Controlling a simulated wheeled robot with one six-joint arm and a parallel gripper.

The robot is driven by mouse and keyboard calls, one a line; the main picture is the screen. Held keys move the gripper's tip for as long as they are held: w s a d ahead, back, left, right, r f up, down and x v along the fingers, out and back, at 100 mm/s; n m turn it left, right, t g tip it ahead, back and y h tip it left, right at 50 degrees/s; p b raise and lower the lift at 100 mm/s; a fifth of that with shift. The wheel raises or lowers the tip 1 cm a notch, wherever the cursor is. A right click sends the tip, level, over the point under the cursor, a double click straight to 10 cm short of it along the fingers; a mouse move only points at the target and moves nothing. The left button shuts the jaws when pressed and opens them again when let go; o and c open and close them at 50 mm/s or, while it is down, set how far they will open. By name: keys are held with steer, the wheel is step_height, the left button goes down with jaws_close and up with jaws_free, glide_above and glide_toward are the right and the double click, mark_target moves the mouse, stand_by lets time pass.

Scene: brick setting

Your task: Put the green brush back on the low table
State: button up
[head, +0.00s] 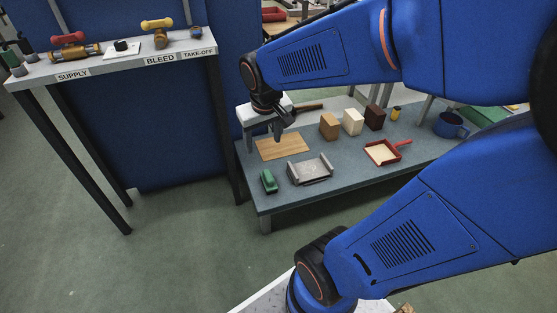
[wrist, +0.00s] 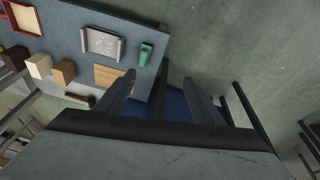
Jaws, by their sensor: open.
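The green brush (head: 268,181) lies on the low table (head: 264,205), near its front left corner. In the wrist view the brush (wrist: 145,53) lies close to the table's edge, beyond my fingers. My gripper (head: 278,138) is above the back left part of the table, over the wooden board, pointing down. It is open and empty, and apart from the brush. In the wrist view my gripper's two fingers (wrist: 160,88) are spread wide.
A higher labelled bench (head: 120,62) with valves stands at the left. The floor in front is clear.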

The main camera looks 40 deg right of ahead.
steer(key=s+a+r+t, duration=0.1)
steer(key=s+a+r, duration=0.1)
steer(key=s, duration=0.4)
steer(key=s+a+r+n+y, duration=0.1)
steer(key=s+a+r, duration=0.1)
steer(key=s, duration=0.5)
steer(key=shift+r+t, duration=0.3)
steer(key=shift+t, duration=0.1)
steer(key=shift+s, duration=0.1)
